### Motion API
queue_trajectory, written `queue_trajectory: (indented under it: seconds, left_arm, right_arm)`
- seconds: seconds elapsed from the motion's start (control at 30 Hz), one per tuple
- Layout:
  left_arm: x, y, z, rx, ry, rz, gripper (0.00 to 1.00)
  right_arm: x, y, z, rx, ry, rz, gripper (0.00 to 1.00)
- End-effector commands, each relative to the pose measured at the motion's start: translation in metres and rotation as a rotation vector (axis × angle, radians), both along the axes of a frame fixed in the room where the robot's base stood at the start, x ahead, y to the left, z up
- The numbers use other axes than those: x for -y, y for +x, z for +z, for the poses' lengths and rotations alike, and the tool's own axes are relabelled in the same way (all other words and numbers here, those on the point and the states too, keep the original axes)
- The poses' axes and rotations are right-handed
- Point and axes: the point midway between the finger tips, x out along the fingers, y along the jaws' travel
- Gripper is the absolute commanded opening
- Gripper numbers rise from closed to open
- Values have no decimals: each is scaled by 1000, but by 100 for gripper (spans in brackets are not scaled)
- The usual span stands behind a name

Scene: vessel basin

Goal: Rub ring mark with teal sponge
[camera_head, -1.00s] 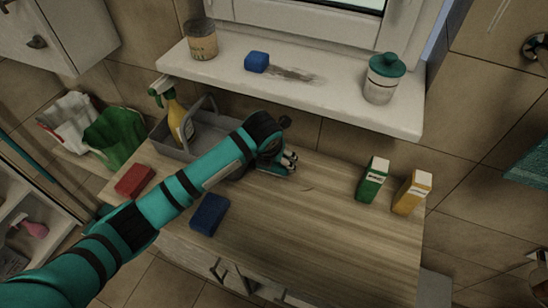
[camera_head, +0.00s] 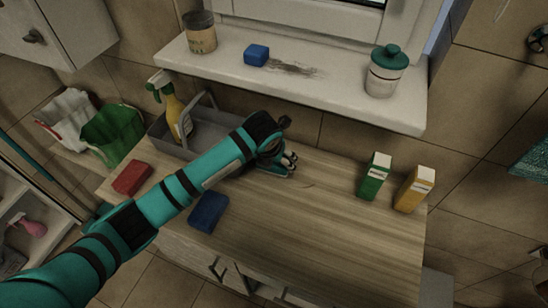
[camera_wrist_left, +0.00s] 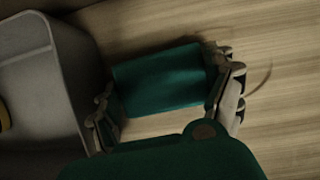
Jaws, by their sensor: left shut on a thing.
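My left gripper (camera_head: 284,163) is low over the wooden counter, right of the grey caddy. In the left wrist view, my left gripper (camera_wrist_left: 170,96) is shut on the teal sponge (camera_wrist_left: 160,80), with a finger at each end. Whether the sponge touches the counter is unclear. A faint curved line, seemingly part of the ring mark (camera_wrist_left: 266,78), shows on the wood just right of the fingers; the rest seems hidden by gripper and sponge. My right gripper is not in view.
The grey caddy (camera_head: 158,134) holds a yellow spray bottle (camera_head: 172,116). A red sponge (camera_head: 132,178) and a blue sponge (camera_head: 208,212) lie at left. Green (camera_head: 374,178) and yellow (camera_head: 413,190) boxes stand at right. The windowsill (camera_head: 340,103) has a dark smudge. The counter's front right is clear.

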Motion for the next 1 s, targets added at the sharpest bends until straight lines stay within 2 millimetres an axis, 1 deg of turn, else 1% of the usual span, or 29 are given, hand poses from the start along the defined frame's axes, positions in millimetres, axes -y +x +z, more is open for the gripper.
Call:
queue_trajectory:
  seconds: [0.1,0.27,0.7,0.87,1.0]
  left_arm:
    - [0,0,-3,0,0,0,65]
    - [2,-1,-3,0,0,-1,65]
    - [35,-14,-3,0,0,-2,65]
    - [38,-16,-2,0,0,-1,65]
    - [46,-19,-3,0,-1,-1,65]
  right_arm:
    - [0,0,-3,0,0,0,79]
    - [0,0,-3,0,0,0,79]
    - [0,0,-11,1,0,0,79]
    - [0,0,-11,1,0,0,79]
    - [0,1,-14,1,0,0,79]
